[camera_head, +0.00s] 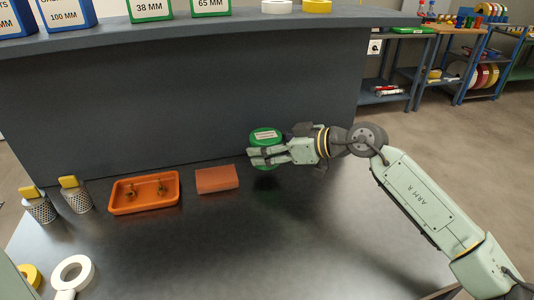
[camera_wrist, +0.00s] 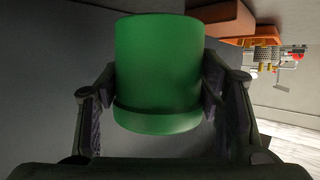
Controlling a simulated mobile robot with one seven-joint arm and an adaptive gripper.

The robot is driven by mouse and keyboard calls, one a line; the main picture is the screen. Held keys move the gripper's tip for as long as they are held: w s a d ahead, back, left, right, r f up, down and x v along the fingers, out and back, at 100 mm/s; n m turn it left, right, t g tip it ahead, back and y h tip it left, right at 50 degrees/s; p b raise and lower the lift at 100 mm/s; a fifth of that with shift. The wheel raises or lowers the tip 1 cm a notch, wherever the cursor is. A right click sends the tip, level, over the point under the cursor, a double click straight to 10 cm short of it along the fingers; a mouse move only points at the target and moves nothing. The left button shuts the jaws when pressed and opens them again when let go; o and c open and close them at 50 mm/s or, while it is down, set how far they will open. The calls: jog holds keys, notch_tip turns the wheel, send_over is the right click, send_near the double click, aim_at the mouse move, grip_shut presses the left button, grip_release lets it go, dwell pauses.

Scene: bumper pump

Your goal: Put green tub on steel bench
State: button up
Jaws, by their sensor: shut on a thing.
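The green tub (camera_head: 266,134) is held in my gripper (camera_head: 250,156) near the back panel, to the right of the orange-red block. A dark shadow lies under it, and I cannot tell for sure whether it hangs just above the bench or touches it. In the wrist view the green tub (camera_wrist: 158,70) fills the middle, with the fingers of my gripper (camera_wrist: 152,100) pressed on both its sides. The steel bench (camera_head: 200,250) is the grey metal surface below. My gripper hides part of the tub in the head view.
An orange tray (camera_head: 144,208) with small brass parts and an orange-red block (camera_head: 217,180) stand left of the tub. Two perforated metal cups (camera_head: 75,199) and white tape (camera_head: 72,274) are farther left. A raised shelf (camera_head: 230,32) bounds the back. The bench's front middle is clear.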

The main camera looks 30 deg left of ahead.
jog(key=shift+f+p, duration=0.6)
jog(key=shift+f, duration=1.1)
jog(key=shift+f, duration=0.15)
jog(key=o, duration=1.5)
jog(key=shift+o, duration=0.2)
jog(key=shift+w+d, duration=0.1)
jog(key=shift+d, duration=0.2)
jog(key=b+v, duration=0.1)
jog(key=v, duration=0.2)
jog(key=b+v, duration=0.1)
jog(key=v, duration=0.3)
jog(key=b+v, duration=0.1)
jog(key=v, duration=0.3)
jog(key=shift+d+r, duration=0.1)
jog(key=shift+r, duration=0.25)
